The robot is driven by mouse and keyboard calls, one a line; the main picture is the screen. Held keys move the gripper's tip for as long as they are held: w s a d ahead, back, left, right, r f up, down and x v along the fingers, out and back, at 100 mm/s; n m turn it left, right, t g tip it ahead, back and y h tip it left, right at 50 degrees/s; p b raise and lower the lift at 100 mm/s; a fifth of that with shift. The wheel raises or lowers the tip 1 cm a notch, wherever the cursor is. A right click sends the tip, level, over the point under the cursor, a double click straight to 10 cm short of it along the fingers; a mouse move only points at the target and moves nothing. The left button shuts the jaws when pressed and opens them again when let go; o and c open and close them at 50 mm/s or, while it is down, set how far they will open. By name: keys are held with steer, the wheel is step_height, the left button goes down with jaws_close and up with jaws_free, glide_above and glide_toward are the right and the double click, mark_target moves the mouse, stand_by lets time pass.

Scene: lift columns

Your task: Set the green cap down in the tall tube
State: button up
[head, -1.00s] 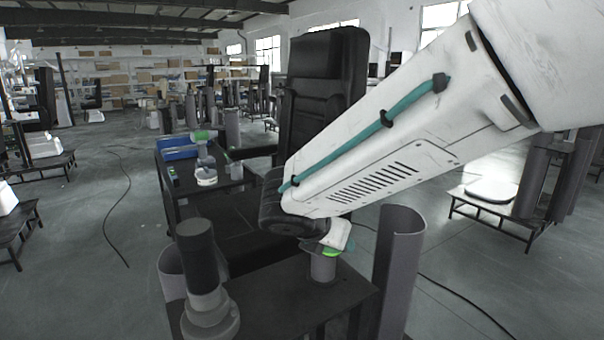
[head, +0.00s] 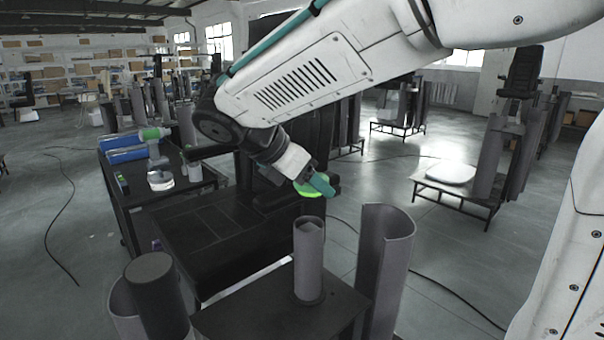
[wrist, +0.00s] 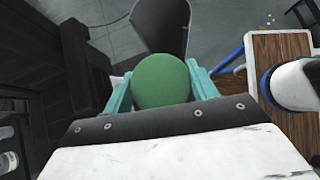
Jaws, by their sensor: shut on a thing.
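My gripper (head: 318,187) has teal fingers shut on the green cap (head: 306,192). The cap shows as a round green disc (wrist: 161,80) between both fingers in the wrist view. In the head view the gripper tilts down to the right, and the cap appears just above the tall tube's top, with a small gap in the picture. The tall grey tube (head: 309,265) stands upright on a flanged foot on the black table. Its rim shows, but I cannot tell how deep the opening is. The cap's underside is hidden in the wrist view.
A taller curved grey shell (head: 387,262) stands right of the tube. A dark-topped cylinder (head: 155,290) stands at front left. A cable lies on the floor.

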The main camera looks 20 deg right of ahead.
mark_target(320, 220)
steer(key=shift+a+f, duration=0.15)
steer(key=shift+f, duration=2.7)
steer(key=shift+f, duration=0.65)
stand_by(0.4)
steer(key=o, duration=1.2)
steer(key=shift+o, duration=0.2)
steer(key=shift+r, duration=3.55)
